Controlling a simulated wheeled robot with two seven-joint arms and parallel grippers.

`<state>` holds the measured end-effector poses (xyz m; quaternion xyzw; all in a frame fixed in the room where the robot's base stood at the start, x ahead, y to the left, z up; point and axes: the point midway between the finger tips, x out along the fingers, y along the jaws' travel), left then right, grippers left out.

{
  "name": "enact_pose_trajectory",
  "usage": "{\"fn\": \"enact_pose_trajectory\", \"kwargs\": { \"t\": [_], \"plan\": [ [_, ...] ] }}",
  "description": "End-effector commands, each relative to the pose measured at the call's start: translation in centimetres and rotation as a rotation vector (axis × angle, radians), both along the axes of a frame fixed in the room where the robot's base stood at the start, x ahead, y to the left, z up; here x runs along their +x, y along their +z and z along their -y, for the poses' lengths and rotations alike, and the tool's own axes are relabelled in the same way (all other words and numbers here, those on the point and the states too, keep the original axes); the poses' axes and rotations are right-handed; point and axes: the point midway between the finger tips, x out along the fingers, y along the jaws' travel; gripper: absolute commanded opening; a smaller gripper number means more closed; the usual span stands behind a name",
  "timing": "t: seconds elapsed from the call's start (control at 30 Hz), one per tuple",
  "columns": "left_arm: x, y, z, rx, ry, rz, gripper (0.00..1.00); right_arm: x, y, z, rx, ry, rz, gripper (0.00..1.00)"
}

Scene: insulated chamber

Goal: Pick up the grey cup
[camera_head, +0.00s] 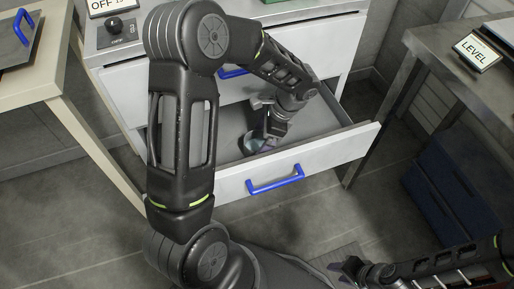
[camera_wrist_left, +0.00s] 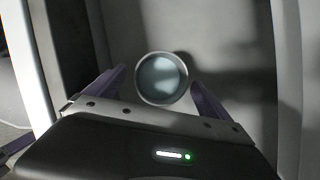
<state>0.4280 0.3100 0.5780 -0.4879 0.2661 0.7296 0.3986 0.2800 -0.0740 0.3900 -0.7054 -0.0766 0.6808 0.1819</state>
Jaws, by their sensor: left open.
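The grey cup (camera_wrist_left: 162,78) stands in the open drawer, seen from above as a round rim with a pale blue-grey inside. In the head view the cup (camera_head: 250,145) is partly hidden behind my left gripper (camera_head: 266,134), which reaches down into the drawer. In the left wrist view my left gripper (camera_wrist_left: 158,80) is open, with one finger on each side of the cup. Small gaps seem to show between the fingers and the cup. My right gripper (camera_head: 350,269) is low at the bottom right, away from the drawer; its jaws are unclear.
The open drawer (camera_head: 335,152) has a white front with a blue handle (camera_head: 275,180). Its walls stand close around my left gripper. Another drawer with a blue handle (camera_head: 233,73) is above. A beige table (camera_head: 28,80) stands left and a grey table (camera_head: 440,45) right.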

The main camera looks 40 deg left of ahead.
Motion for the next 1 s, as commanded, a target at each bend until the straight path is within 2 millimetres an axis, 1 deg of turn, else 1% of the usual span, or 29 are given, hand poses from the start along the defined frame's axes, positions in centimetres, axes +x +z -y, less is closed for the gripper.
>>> {"fn": "enact_pose_trajectory", "kwargs": {
  "t": [0.3,0.4,1.0],
  "plan": [
    [-0.9,-3.8,-1.5,-0.001,0.001,-0.003,0.93,0.0,-1.3,0.0,0.0,-0.001,0.0,0.36],
    [-1.0,-4.6,-1.8,0.0,0.002,-0.002,0.93,0.0,-1.5,0.0,0.0,-0.001,0.0,0.36],
    [-1.0,-4.6,-1.9,0.0,0.0,-0.001,0.93,0.0,-1.4,0.0,0.0,-0.001,0.0,0.36]
  ]
}}
